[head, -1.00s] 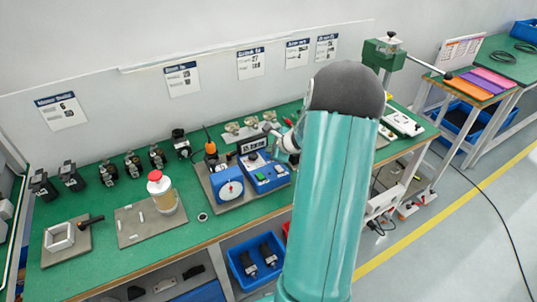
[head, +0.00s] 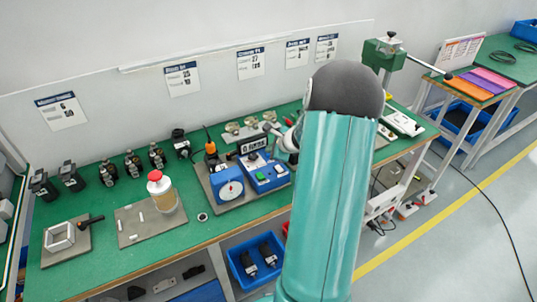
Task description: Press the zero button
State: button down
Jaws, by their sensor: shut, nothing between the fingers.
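A blue device (head: 264,173) with a dark display and small buttons on its top stands on a grey plate on the green bench. A blue box with a white round dial (head: 230,190) stands to its left. I cannot tell which button is the zero button at this size. My gripper (head: 270,132) shows just above and behind the blue device, reaching in from behind my teal arm. It is shut and empty. Whether its tip touches the device I cannot tell. My arm hides the bench to the right of the device.
A jar with a red lid (head: 160,190) stands on a grey plate to the left. An orange-tipped tool (head: 209,147) and several clear dishes (head: 250,127) stand close behind the device. A blue bin (head: 257,262) with dark parts sits below the bench.

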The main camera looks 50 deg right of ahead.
jog(key=shift+r, duration=0.4)
jog(key=shift+r, duration=0.1)
jog(key=shift+r, duration=2.4)
jog(key=a+r+n+g+y, duration=0.1)
jog(key=a+r+n, duration=0.3)
jog(key=a, duration=0.5)
jog(key=a+r+n+y, duration=0.1)
jog(key=a+r+n, duration=0.35)
jog(key=a, duration=0.35)
jog(key=a+r+n+g+y, duration=0.1)
jog(key=a+r+n, duration=0.35)
jog(key=a, duration=0.45)
jog(key=s+a+r+n+g+h, duration=0.1)
jog(key=s+a+r+n+h, duration=0.1)
jog(key=s+a+n, duration=1.3)
jog(key=shift+s+r+g, duration=0.3)
jog(key=shift+s+r, duration=0.4)
jog(key=shift+s, duration=1.3)
